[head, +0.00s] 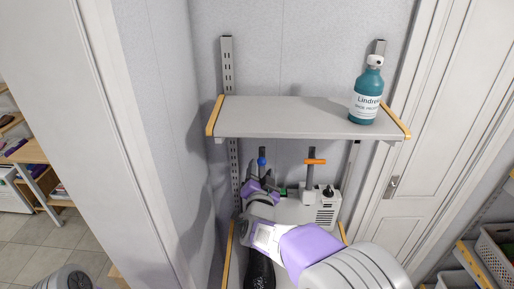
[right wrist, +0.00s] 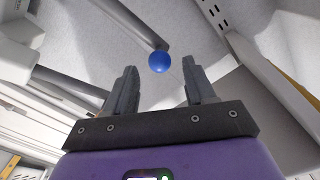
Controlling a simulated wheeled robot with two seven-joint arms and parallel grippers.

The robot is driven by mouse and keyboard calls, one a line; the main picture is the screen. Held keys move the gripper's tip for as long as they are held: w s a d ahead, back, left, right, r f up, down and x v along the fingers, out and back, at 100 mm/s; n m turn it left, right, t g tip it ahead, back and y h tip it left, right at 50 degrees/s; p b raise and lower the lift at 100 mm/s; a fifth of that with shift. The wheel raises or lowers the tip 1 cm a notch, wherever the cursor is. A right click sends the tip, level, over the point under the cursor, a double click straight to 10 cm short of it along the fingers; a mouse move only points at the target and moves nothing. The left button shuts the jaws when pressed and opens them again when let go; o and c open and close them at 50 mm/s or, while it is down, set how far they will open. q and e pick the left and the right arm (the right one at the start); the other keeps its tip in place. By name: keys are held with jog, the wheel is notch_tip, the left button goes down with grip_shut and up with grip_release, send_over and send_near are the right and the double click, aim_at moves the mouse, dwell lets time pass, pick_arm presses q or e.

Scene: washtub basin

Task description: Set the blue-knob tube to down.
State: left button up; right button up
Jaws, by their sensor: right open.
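The blue knob (head: 262,161) stands at the top of a grey tube under the shelf, at the left side of the machine. In the right wrist view the round blue knob (right wrist: 159,61) shows beyond my open fingertips, between their lines, and its grey tube (right wrist: 120,22) runs off to the upper left. My right gripper (right wrist: 160,82) is open with nothing between its fingers. In the head view my right gripper (head: 258,187) is just below the blue knob, and my arm hides part of the machine. My left gripper is not in view.
A grey shelf (head: 290,117) hangs above, with a teal bottle (head: 366,95) at its right end. An orange-handled tube (head: 314,162) stands right of the blue knob, beside a grey vented box (head: 327,212). A white door (head: 450,120) is at the right.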

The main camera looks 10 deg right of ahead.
aim_at(262, 161)
jog(key=shift+x, duration=3.5)
jog(key=shift+d, duration=0.1)
grip_shut()
